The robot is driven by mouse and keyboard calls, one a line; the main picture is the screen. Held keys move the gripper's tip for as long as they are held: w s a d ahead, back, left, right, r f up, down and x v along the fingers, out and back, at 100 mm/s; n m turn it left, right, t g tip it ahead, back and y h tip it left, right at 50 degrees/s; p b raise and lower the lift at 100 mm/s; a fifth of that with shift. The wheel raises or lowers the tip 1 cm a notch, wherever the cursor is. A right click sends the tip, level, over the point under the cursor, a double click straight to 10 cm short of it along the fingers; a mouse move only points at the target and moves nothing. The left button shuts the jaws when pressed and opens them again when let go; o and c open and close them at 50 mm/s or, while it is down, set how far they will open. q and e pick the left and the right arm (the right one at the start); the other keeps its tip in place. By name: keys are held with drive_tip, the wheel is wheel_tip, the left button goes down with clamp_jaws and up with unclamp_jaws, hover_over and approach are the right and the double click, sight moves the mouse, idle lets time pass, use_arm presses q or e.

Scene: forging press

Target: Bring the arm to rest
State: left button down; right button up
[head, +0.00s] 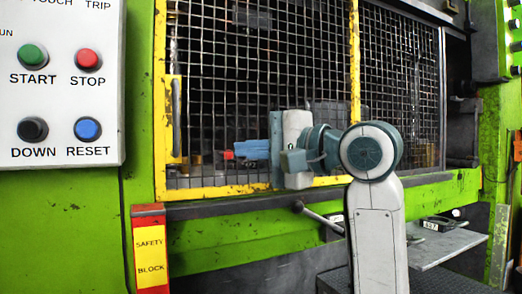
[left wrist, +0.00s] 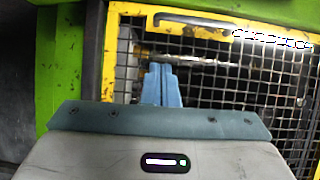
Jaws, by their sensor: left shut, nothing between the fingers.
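My left gripper (head: 245,149) is in front of the yellow-framed mesh guard (head: 210,187) of the press, its fingers pointing left in the head view. Its blue fingers (left wrist: 162,85) are closed together and hold nothing in the left wrist view. The mesh guard also fills the right side of that view, with its yellow frame (left wrist: 121,60) beyond the fingers. I cannot tell the exact gap between the gripper and the mesh. My left arm (head: 372,150) is bent, with its pale link rising from below. My right gripper is not in view.
A control panel (head: 60,115) with START, STOP, DOWN and RESET buttons is at the left. A red and yellow safety block (head: 150,250) stands below the guard. A lever (head: 318,216) and a grey shelf (head: 445,245) are near the arm. The green press frame surrounds the guard.

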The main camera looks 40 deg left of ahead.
use_arm(q)
drive_tip(key=shift+d, duration=0.95)
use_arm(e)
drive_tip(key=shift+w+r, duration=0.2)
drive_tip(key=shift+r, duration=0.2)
